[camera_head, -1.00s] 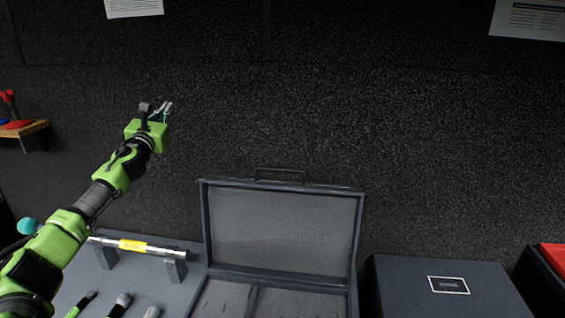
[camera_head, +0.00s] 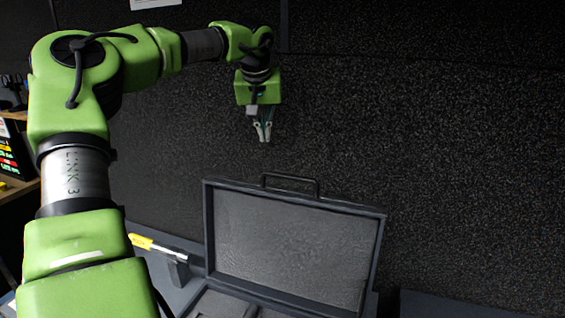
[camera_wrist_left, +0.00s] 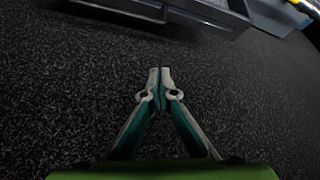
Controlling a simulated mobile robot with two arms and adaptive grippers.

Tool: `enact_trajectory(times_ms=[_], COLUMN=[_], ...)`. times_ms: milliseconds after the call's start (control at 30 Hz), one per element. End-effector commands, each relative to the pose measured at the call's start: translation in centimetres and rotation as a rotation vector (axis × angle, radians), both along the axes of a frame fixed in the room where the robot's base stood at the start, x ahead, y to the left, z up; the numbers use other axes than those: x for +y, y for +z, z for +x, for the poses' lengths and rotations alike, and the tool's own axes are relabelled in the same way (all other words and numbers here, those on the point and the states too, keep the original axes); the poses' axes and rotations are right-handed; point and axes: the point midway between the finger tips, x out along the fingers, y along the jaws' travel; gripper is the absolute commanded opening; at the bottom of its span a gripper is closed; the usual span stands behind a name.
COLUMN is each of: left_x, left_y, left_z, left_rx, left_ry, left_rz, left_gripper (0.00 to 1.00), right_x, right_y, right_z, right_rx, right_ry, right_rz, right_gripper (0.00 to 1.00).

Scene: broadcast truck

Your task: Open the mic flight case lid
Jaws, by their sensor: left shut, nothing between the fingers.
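The mic flight case (camera_head: 215,300) stands on the worktop with its lid (camera_head: 295,245) raised upright, so it is open. The lid has a grey lining and a dark handle (camera_head: 290,184) on its top edge. My left gripper (camera_head: 264,138) points down above and a little left of the handle, apart from it. Its fingertips are together and empty; they also show in the left wrist view (camera_wrist_left: 160,72). The front of the case is cut off by the lower edge of the head view. My right gripper is not in view.
A dark speckled wall (camera_head: 440,150) stands behind the case. A shelf with a lit colored panel (camera_head: 12,155) is at the far left.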

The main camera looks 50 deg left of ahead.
Motion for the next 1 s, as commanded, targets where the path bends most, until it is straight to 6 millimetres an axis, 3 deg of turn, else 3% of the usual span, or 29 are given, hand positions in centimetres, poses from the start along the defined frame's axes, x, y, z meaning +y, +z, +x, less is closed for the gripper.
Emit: enact_trajectory(times_ms=[167, 400, 600, 1000], left_x=[0.5, 1.9, 3.0, 0.5], left_y=[-1.4, -5.7, -8.8, -9.1], left_z=[0.3, 1.7, 2.7, 0.8], left_rx=[0.014, 0.015, 0.013, 0.006], left_ry=[-0.001, 0.0, 0.001, -0.002], left_rz=[0.005, 0.001, 0.002, 0.003], left_gripper=[0.0, 0.0, 0.0, 0.0], right_x=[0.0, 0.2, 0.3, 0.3], right_y=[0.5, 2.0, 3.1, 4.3], right_z=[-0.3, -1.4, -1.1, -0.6], right_rx=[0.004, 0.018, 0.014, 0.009], right_ry=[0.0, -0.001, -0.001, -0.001], right_rz=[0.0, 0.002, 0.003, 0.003], right_gripper=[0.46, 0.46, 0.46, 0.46])
